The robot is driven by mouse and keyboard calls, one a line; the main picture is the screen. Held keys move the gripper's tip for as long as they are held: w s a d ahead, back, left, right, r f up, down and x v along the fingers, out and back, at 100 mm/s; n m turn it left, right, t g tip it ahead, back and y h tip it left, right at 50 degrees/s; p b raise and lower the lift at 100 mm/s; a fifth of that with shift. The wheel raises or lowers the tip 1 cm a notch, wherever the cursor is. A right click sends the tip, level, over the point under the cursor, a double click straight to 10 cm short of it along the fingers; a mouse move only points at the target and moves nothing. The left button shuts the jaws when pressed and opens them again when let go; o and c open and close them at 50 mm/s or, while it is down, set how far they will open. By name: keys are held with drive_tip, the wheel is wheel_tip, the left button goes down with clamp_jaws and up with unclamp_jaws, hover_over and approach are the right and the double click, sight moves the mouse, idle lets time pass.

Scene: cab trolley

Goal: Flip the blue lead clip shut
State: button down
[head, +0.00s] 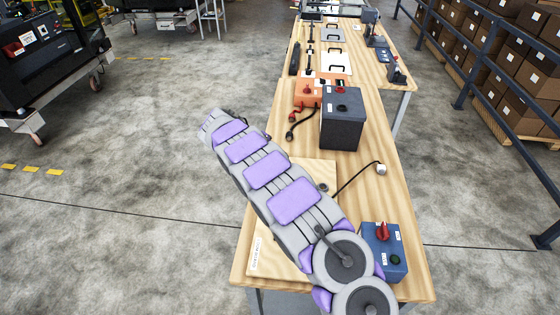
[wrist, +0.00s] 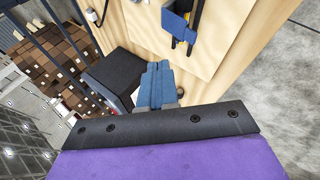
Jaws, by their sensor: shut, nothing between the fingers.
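In the wrist view, a blue part (wrist: 174,25) that looks like the lead clip sits on a pale wooden board (wrist: 215,50) at the top. Black strips and some yellow show beside it. Whether its flap is open or shut is unclear. My gripper (wrist: 158,66) shows its blue-grey fingers together, with nothing held. In the picture the fingertips are below and left of the clip, apart from it. In the head view my arm covers much of the board (head: 318,172), and neither the clip nor my gripper can be made out.
A dark box (head: 342,120) stands beyond the board, and it also shows left of my fingers (wrist: 118,75). A blue box with a red knob (head: 385,250) stands at the near right. A black cord (head: 357,178) ends in a white plug (head: 380,169). Open floor lies left of the table.

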drive_tip(key=v, duration=0.4)
drive_tip(key=shift+a+r, duration=0.1)
drive_tip(key=shift+a, duration=0.15)
drive_tip(key=shift+d+r, duration=0.1)
